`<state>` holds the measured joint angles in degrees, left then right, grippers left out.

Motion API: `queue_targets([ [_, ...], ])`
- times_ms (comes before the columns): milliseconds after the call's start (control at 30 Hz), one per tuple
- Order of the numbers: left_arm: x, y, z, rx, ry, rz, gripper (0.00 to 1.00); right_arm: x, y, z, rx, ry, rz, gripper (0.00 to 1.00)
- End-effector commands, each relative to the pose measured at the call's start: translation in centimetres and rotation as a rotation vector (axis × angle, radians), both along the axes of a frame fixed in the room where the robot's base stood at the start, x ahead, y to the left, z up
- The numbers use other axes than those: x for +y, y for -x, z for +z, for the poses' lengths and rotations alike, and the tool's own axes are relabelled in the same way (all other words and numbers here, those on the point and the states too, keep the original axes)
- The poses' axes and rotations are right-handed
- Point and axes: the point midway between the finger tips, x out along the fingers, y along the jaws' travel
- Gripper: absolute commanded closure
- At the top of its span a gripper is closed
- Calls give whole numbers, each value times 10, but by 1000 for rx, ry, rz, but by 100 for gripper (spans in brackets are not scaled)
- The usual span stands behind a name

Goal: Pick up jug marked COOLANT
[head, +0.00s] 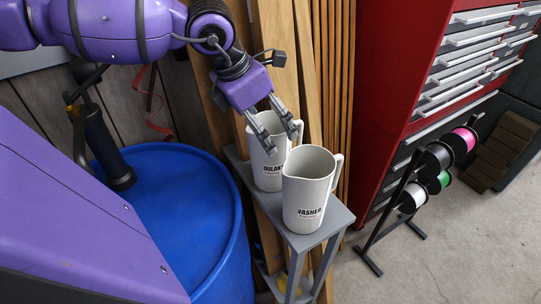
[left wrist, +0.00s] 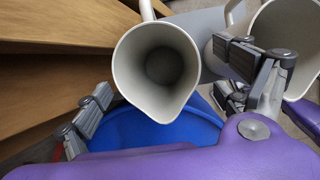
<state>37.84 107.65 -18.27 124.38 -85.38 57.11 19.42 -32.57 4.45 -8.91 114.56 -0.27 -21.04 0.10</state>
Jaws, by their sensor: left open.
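The jug marked COOLANT (head: 266,178) is off-white and stands upright on a small grey stand (head: 325,222). Its label is partly covered by the jug marked WASHER (head: 306,192), which stands in front of it to the right. My left gripper (head: 279,140) is open, pointing down at the top of the COOLANT jug. In the left wrist view I look into the COOLANT jug's open mouth (left wrist: 157,68), with one finger on each side of it and its handle at the top. Whether the fingers touch it I cannot tell. My right gripper is not in view.
A blue drum (head: 190,180) stands left of the stand. Wooden boards (head: 305,60) lean behind the jugs. A red tool cabinet (head: 400,60) and a rack of spools (head: 408,195) are to the right. The WASHER jug (left wrist: 290,45) is close to my right-hand finger in the wrist view.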

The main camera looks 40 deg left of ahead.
Motion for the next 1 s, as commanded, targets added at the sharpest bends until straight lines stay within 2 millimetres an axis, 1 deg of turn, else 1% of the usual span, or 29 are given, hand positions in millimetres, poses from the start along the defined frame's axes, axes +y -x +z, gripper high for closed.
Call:
queue_targets([
  [33,-2,-2,-10,4,4,-1,8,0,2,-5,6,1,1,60],
  [167,-3,-6,-23,5,4,0,8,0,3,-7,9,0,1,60],
  [400,-7,-17,-55,2,5,2,8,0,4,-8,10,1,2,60],
  [533,-8,-19,-61,1,2,2,8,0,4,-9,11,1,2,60],
  [733,-7,-19,-61,1,0,2,8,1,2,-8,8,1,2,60],
  [767,-7,-19,-61,1,0,2,11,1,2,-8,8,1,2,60],
  [1000,-7,-19,-62,1,0,2,42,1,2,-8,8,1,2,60],
])
